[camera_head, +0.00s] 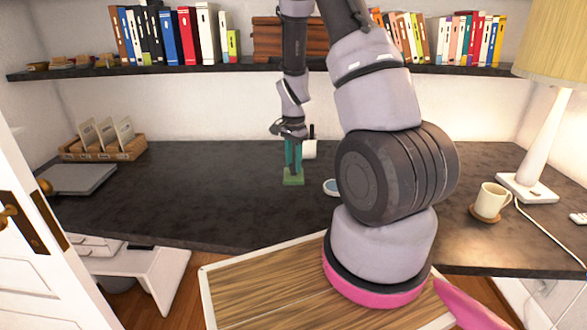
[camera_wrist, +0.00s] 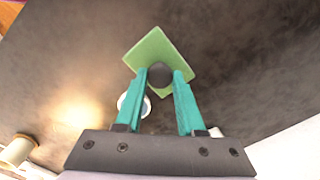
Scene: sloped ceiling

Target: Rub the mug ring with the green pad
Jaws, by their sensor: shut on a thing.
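My gripper (camera_head: 293,158) has teal fingers and points down at the middle of the dark desk (camera_head: 190,190). In the wrist view the fingers (camera_wrist: 161,74) are closed on the dark knob of the square green pad (camera_wrist: 172,50). The pad (camera_head: 293,180) lies flat, on or just above the desk top; I cannot tell whether it touches. I cannot make out a mug ring on the desk in either view. A cream mug (camera_head: 494,197) stands on a brown coaster (camera_head: 484,215) at the right.
A small round white-rimmed dish (camera_head: 330,187) sits right of the pad, partly behind my arm. A white cylinder (camera_head: 309,149) is just behind the gripper. A lamp (camera_head: 535,140) stands at right, a closed laptop (camera_head: 78,180) at left. The desk left of the pad is clear.

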